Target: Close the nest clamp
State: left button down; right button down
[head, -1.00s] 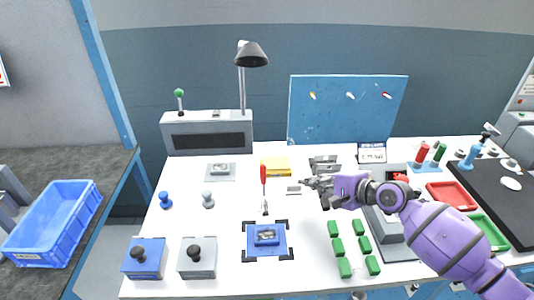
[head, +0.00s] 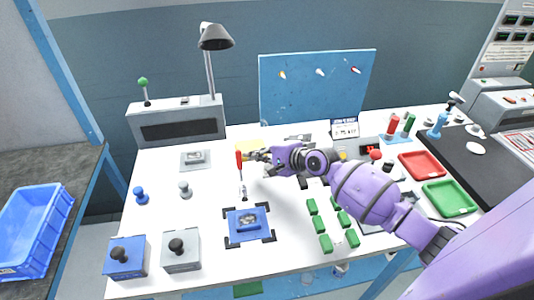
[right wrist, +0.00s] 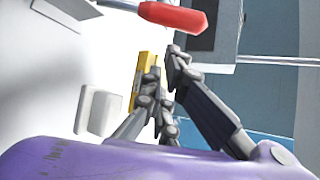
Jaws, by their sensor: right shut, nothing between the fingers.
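The nest clamp's red handle (head: 239,160) stands upright over its metal clamp base (head: 243,192), just behind the blue nest (head: 236,234) with its black corner brackets. A small grey part (head: 248,218) sits on a blue block in the nest. My right gripper (head: 247,155) is shut and empty, with its fingertips close to the right side of the red handle. In the right wrist view the red handle (right wrist: 172,17) lies beyond the fingertips (right wrist: 163,62), with a visible gap. Whether they touch in depth is hard to tell. My left gripper is not in view.
A yellow block (head: 246,145) lies behind the handle. Blue (head: 141,195) and grey (head: 185,190) knobs stand to the left. Several green blocks (head: 325,243) lie to the right, below my right arm. A grey box (head: 180,127) with a lamp stands behind.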

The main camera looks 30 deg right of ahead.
jog(key=shift+s+a+r, duration=0.3)
jog(key=shift+a+r, duration=0.05)
jog(key=shift+r, duration=0.1)
jog(key=shift+a+f, duration=0.1)
jog(key=shift+a, duration=0.05)
jog(key=shift+s+f, duration=0.1)
jog(key=shift+f, duration=0.05)
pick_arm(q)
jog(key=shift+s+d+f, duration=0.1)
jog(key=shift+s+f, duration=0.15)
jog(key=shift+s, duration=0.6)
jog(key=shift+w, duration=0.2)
pick_arm(e)
jog(key=shift+s, duration=0.15)
jog(key=shift+t, duration=0.3)
